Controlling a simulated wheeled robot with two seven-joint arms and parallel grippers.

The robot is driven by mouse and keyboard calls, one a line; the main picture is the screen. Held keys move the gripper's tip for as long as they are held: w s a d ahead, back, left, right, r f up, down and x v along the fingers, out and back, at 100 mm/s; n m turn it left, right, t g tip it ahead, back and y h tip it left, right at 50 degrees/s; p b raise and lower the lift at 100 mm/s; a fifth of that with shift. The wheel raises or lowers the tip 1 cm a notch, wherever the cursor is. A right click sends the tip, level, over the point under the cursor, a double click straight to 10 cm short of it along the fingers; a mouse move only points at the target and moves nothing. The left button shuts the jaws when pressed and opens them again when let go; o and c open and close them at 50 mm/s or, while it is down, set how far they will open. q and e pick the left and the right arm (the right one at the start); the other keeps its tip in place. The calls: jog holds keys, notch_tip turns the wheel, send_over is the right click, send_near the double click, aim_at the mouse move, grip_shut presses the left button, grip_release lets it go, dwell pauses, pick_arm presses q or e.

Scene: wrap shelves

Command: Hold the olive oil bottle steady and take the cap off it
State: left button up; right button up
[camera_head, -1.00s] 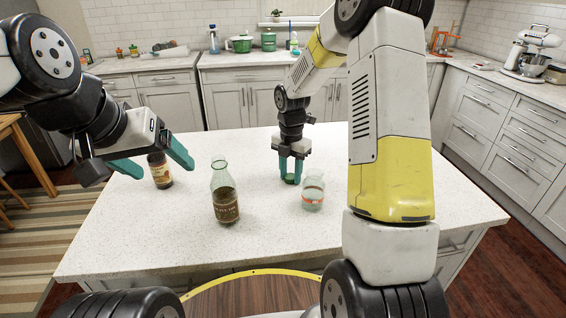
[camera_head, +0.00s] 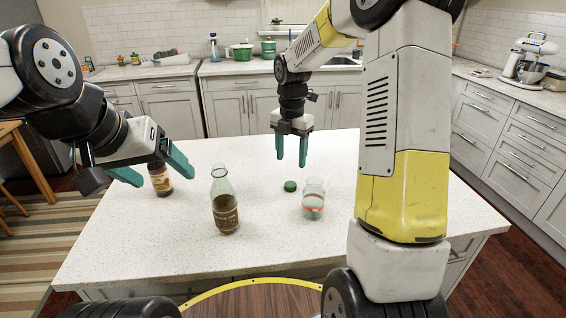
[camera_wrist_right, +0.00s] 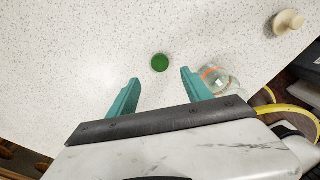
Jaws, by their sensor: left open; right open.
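The olive oil bottle (camera_head: 225,203) stands upright on the island counter, green glass with a dark label and an open neck. The green cap (camera_head: 290,186) lies on the counter to its right, apart from it; it also shows in the right wrist view (camera_wrist_right: 160,63). My left gripper (camera_head: 160,180) is open, up and left of the bottle, around nothing that I can make out. My right gripper (camera_head: 291,160) is open and empty, raised above and behind the cap; its fingers also show in the right wrist view (camera_wrist_right: 157,92).
A brown bottle (camera_head: 160,178) stands behind my left gripper's fingers. A clear jar with an orange band (camera_head: 313,200) stands right of the cap and shows in the right wrist view (camera_wrist_right: 217,80). The white countertop (camera_head: 270,245) is clear in front.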

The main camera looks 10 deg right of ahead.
jog(key=s+r+m+t, duration=0.3)
jog(key=s+r+m, duration=0.8)
jog(key=r+m, duration=0.1)
jog(key=s+r+m+t+y, duration=0.1)
jog(key=s+m+t+y, duration=0.1)
jog(key=s+m, duration=1.1)
jog(key=shift+s+d+r+m+t, duration=0.35)
jog(key=shift+m+t, duration=0.25)
jog(key=shift+m, duration=0.3)
